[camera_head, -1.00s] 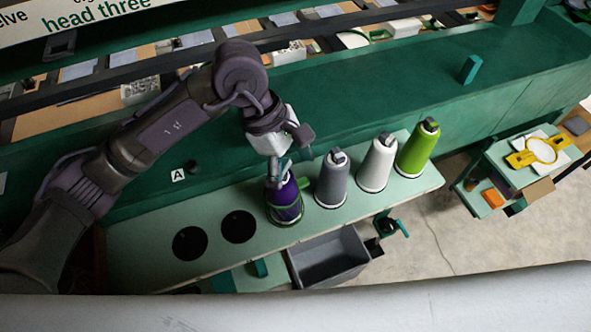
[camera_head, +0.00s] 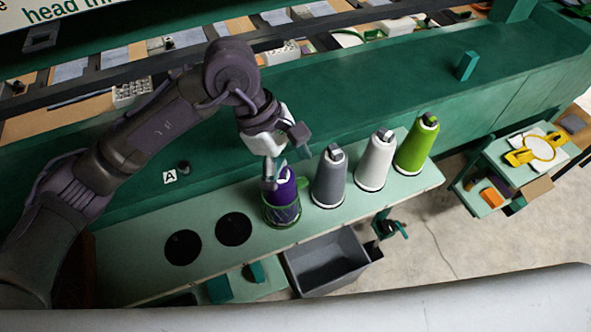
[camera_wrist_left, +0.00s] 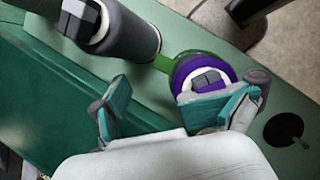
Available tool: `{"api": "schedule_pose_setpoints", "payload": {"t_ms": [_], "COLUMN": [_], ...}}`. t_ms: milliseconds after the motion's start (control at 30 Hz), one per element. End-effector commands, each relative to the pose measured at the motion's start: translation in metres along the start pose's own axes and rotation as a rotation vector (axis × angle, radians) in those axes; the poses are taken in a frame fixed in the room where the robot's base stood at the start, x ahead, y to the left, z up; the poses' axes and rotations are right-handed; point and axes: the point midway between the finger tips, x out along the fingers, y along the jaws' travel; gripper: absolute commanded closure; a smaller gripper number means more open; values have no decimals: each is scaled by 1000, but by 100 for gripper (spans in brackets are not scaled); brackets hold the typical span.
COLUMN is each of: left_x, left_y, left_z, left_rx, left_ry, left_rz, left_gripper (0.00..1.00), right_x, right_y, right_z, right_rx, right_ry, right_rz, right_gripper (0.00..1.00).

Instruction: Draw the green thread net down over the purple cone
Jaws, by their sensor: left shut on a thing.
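The purple cone (camera_head: 285,187) stands upright on the pale green shelf (camera_head: 150,217), left of the grey cone. The green thread net (camera_head: 283,213) is around its lower part, with a green rim low down; the upper purple part shows bare. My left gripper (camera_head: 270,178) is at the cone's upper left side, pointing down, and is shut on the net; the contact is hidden. In the left wrist view the fingers (camera_wrist_left: 165,105) stand apart, one over the near side of the purple cone (camera_wrist_left: 187,72). A green strip of the net (camera_wrist_left: 163,63) shows beside the cone. My right gripper is out of view.
A grey cone (camera_head: 329,180), a white cone (camera_head: 375,163) and a lime green cone (camera_head: 416,146) stand in a row to the right. A grey bin (camera_head: 325,262) is below the shelf's front edge.

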Motion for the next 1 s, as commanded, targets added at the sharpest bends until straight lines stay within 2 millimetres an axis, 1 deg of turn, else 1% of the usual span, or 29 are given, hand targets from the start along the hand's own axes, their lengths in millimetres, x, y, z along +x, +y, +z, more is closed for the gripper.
{"api": "schedule_pose_setpoints", "payload": {"t_ms": [33, 367, 400, 533, 567, 667, 767, 867, 1000], "left_x": [25, 24, 24, 24, 24, 22, 12, -6, -36], "left_y": [-8, -8, -8, -8, -8, -8, -8, -8, -10], "left_z": [-17, -17, -17, -17, -17, -16, -15, -12, -6], "left_rx": [-20, -20, -20, -20, -20, -20, -19, -16, -10], "left_ry": [35, 34, 34, 34, 34, 34, 33, 31, 24], "left_rz": [-42, -43, -43, -43, -43, -41, -36, -25, -11], "left_gripper": [53, 53, 24, 3, 0, 0, 0, 0, 0], "right_x": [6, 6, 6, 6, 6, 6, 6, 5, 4], "right_y": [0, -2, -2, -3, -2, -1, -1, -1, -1], "right_z": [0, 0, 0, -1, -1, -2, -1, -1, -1], "right_rx": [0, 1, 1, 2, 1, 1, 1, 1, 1], "right_ry": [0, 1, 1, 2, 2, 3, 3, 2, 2], "right_rz": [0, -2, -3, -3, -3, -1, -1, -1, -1], "right_gripper": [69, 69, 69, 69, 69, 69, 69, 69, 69]}}
